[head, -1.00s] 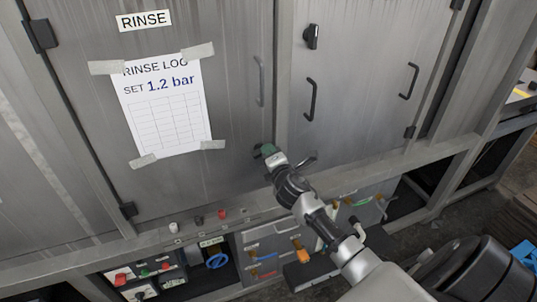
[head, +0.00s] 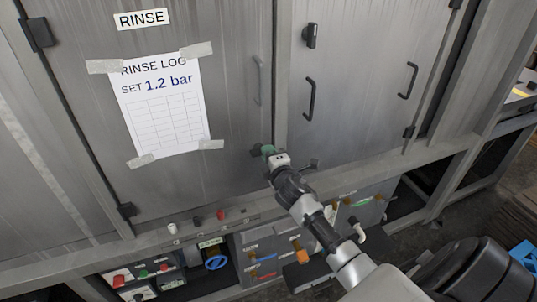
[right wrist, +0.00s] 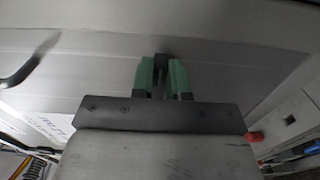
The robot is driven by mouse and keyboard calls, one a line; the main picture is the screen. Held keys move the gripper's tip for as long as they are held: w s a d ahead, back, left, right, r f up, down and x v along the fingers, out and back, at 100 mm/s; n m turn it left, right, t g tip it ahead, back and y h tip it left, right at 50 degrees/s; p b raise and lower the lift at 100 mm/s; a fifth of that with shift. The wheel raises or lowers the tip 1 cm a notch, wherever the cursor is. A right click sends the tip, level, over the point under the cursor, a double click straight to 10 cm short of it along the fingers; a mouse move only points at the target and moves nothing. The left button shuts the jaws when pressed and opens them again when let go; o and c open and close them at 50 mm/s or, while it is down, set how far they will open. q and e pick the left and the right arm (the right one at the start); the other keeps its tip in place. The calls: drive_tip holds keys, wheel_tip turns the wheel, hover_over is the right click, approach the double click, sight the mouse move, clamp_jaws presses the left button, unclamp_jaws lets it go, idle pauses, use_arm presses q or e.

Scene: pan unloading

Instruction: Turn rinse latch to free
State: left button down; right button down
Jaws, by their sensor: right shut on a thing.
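The rinse latch is a small dark knob (head: 256,151) low on the grey rinse door (head: 225,100), near its right edge. My right gripper (head: 262,150), with green fingers, is shut on it. In the right wrist view the dark latch (right wrist: 161,60) shows between the green fingertips (right wrist: 161,72). The fingers cover most of it, so its exact angle cannot be told. The door looks closed. My left gripper is not in view.
A RINSE label (head: 142,20) and a taped rinse log (head: 165,105) are on the door. The door handle (head: 259,80) is above my gripper. To the right is another door with a black knob (head: 311,36) and handle (head: 310,99). A ledge with small knobs (head: 196,222) runs below.

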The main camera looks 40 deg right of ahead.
drive_tip(key=c, duration=1.1)
unclamp_jaws()
drive_tip(key=shift+s, duration=0.1)
drive_tip(key=b+v, duration=0.1)
drive_tip(key=v, duration=0.9)
drive_tip(key=shift+s, duration=0.3)
